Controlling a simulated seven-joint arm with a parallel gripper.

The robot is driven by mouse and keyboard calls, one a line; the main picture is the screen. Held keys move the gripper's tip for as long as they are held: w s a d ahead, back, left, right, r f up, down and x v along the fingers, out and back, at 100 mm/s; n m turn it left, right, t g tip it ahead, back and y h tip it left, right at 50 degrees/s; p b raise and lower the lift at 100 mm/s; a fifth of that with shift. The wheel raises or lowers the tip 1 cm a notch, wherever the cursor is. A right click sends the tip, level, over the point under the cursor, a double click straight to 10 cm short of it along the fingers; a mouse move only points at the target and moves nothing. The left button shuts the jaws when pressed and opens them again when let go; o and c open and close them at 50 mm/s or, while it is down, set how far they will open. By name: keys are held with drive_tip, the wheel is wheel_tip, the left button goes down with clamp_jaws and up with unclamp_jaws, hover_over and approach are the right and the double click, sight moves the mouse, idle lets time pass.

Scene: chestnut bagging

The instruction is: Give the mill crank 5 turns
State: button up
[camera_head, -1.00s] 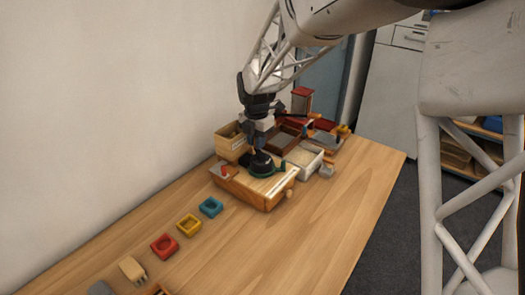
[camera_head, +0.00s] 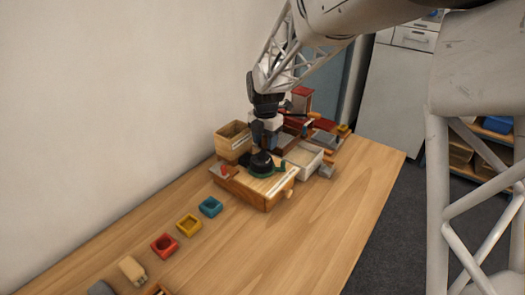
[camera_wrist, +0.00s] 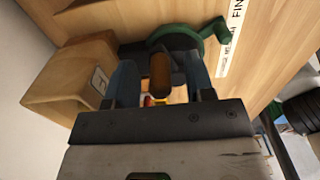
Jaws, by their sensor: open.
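The mill is a wooden box (camera_head: 247,192) with a black dome (camera_head: 261,160) and a green part (camera_head: 280,170) on top, on the table. In the wrist view, a curved green arm (camera_wrist: 215,32) lies above a brown upright crank handle (camera_wrist: 160,72). My gripper (camera_head: 263,143) is over the mill, close to the dome. In the wrist view my gripper (camera_wrist: 160,65) is open, with its two blue fingers on either side of the handle. Gaps show beside the handle; contact cannot be told. In the head view the handle is hidden by my gripper.
A wooden bin (camera_head: 232,142) stands behind the mill at left, a white tray (camera_head: 304,160) at right. Small blue (camera_head: 210,207), yellow (camera_head: 188,225) and red (camera_head: 164,246) trays line the left. Red-brown equipment stands behind. The table's front right (camera_head: 315,230) is clear.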

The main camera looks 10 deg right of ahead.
drive_tip(key=shift+r, duration=0.15)
drive_tip(key=shift+r, duration=3.6)
drive_tip(key=shift+c, duration=0.2)
clamp_jaws()
drive_tip(key=shift+s, duration=0.1)
